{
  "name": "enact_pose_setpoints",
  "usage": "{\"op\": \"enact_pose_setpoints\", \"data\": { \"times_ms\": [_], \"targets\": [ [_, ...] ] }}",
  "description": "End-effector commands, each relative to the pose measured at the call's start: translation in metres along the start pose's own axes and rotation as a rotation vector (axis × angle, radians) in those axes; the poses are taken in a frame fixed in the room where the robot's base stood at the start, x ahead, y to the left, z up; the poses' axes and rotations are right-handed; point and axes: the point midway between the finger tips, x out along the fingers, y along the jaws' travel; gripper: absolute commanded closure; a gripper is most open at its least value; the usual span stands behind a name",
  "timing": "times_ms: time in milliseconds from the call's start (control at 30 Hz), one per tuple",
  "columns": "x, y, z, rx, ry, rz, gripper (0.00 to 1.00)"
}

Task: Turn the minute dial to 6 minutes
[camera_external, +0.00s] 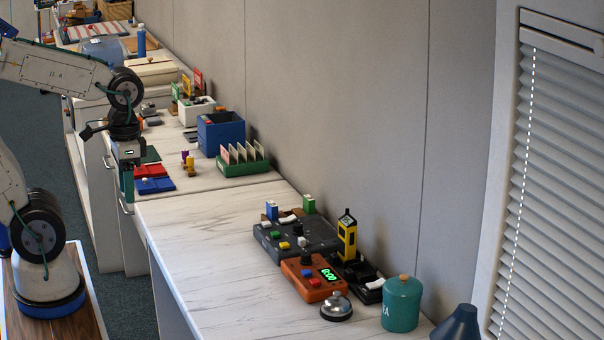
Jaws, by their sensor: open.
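The orange timer box (318,289) sits on the near white marbled counter. Its green display (329,273) reads 0:00. A dark round dial (306,259) is on its top, with a blue and a red button in front of it. I cannot read any dial markings. My gripper (127,194) points down at the left, over the counter's front edge beside the red and blue trays. It is open, looks empty, and is well apart from the timer.
A dark button panel (291,238), yellow device (347,238), silver bell (336,308) and teal canister (402,304) crowd around the timer. A green rack (243,167) and blue bin (221,136) stand farther back. The near counter's left part (210,240) is clear.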

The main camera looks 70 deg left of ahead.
Motion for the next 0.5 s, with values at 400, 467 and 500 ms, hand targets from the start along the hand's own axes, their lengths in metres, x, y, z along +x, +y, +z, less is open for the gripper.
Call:
{"op": "enact_pose_setpoints", "data": {
  "times_ms": [400, 467, 500],
  "targets": [
    [0.035, -0.010, -0.151, -0.150, -0.144, -0.007, 0.53],
    [0.046, -0.012, -0.175, -0.185, -0.153, -0.010, 0.53],
    [0.054, -0.013, -0.191, -0.210, -0.156, -0.012, 0.53]
  ]
}}
